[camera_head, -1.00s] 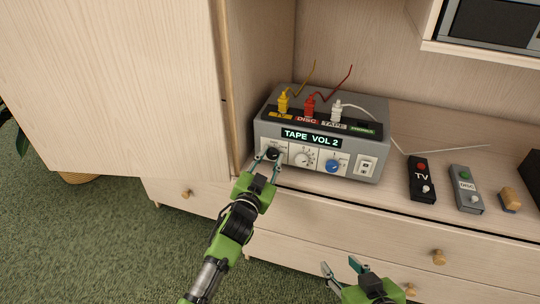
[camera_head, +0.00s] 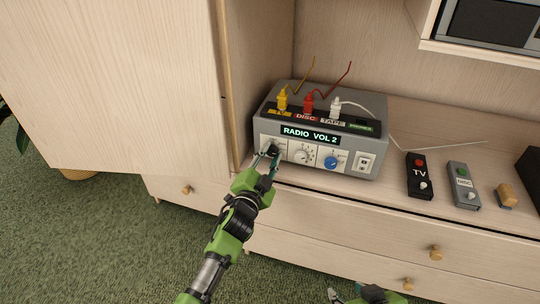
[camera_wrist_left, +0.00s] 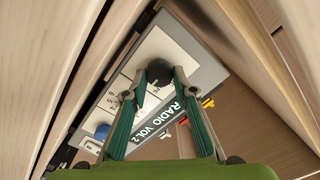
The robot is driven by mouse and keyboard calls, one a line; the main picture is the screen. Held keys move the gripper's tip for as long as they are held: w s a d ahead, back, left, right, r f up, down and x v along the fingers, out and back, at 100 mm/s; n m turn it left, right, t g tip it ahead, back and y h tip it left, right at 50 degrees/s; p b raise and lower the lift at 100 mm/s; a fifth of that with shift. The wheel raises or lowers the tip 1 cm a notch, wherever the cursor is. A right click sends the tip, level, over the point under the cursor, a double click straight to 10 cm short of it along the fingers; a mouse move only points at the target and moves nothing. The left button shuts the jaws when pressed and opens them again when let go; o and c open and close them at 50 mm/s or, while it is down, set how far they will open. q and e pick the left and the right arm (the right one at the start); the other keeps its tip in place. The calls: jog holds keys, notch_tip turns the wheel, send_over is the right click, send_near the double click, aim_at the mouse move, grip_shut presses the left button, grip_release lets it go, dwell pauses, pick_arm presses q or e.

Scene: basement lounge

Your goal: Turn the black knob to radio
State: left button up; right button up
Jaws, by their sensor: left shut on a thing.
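The grey receiver (camera_head: 318,133) stands on the cabinet top, and its green display (camera_head: 310,135) reads "RADIO VOL 2". The black knob (camera_head: 271,149) is at the left end of its white front panel; it also shows in the left wrist view (camera_wrist_left: 159,72). My left gripper (camera_head: 268,158) is shut on the black knob, with one finger on each side of it in the left wrist view. The fingers partly hide the knob in the head view. My right gripper (camera_head: 345,293) is at the bottom edge, away from the receiver and mostly cut off.
A white knob (camera_head: 302,156) and a blue knob (camera_head: 331,163) sit right of the black knob. The open cabinet door (camera_head: 130,90) stands close on the left. A TV remote (camera_head: 420,177) and a disc remote (camera_head: 464,186) lie to the right.

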pick_arm(q)
jog(key=o, duration=1.1)
jog(key=v, duration=1.2)
